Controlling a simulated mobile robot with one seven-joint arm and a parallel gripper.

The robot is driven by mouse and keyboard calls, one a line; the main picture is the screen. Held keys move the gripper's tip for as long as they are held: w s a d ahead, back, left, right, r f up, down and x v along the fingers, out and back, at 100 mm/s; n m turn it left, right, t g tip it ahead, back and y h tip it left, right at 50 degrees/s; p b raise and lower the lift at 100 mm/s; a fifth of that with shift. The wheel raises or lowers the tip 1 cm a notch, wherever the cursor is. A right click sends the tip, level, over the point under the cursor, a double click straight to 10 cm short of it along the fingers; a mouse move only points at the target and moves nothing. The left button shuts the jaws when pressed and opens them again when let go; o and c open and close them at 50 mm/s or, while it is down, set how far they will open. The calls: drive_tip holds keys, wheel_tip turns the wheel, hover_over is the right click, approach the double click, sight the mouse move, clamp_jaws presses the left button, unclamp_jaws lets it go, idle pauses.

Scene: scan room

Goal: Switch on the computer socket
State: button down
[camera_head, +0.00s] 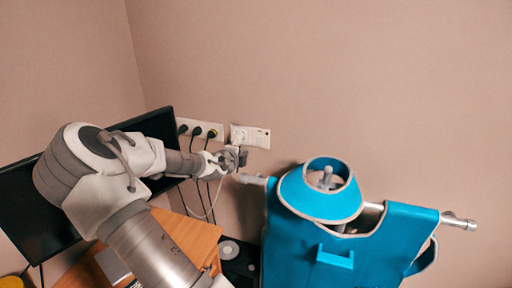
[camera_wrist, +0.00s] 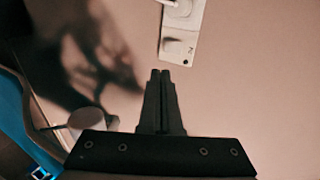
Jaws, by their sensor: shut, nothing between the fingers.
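The computer socket is likely part of the white wall sockets. One white plate (camera_head: 250,136) with a white plug in it is on the wall just above and right of my gripper (camera_head: 236,158). A longer socket strip (camera_head: 200,129) with several black plugs is to its left. In the wrist view the end of a white plate (camera_wrist: 180,48) shows at top centre, with a pale raised piece on it and a white plug above. My gripper (camera_wrist: 160,74) is shut and empty, its tips just below that plate's lower end. I cannot tell whether they touch the wall.
A blue apron-like garment (camera_head: 330,250) hangs on a metal rail (camera_head: 458,222) right of my gripper. A black monitor (camera_head: 38,215) stands behind my arm, over a wooden desk (camera_head: 185,235). Cables hang below the sockets. The wall above is clear.

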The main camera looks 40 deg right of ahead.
sight(259, 141)
drive_tip(key=shift+d, duration=0.15)
drive_tip(key=p+x, duration=0.1)
drive_tip(key=x, duration=0.3)
drive_tip(key=p+x, duration=0.1)
drive_tip(key=x, duration=0.4)
drive_tip(key=r+p+x, duration=0.1)
drive_tip(key=x, duration=0.3)
drive_tip(key=shift+w+d+f+p, duration=0.1)
drive_tip(key=shift+w+d+p, duration=0.2)
drive_tip(key=shift+p, duration=0.05)
drive_tip(key=shift+d, duration=0.1)
drive_tip(key=shift+f, duration=0.15)
drive_tip(key=shift+w+f+b, duration=0.15)
drive_tip(key=shift+f+b, duration=0.1)
drive_tip(key=shift+b, duration=0.9)
drive_tip(key=shift+d+r, duration=0.15)
drive_tip(key=shift+r, duration=0.2)
drive_tip(key=shift+r, duration=0.8)
drive_tip(key=shift+f+b, duration=0.1)
drive_tip(key=shift+b, duration=0.25)
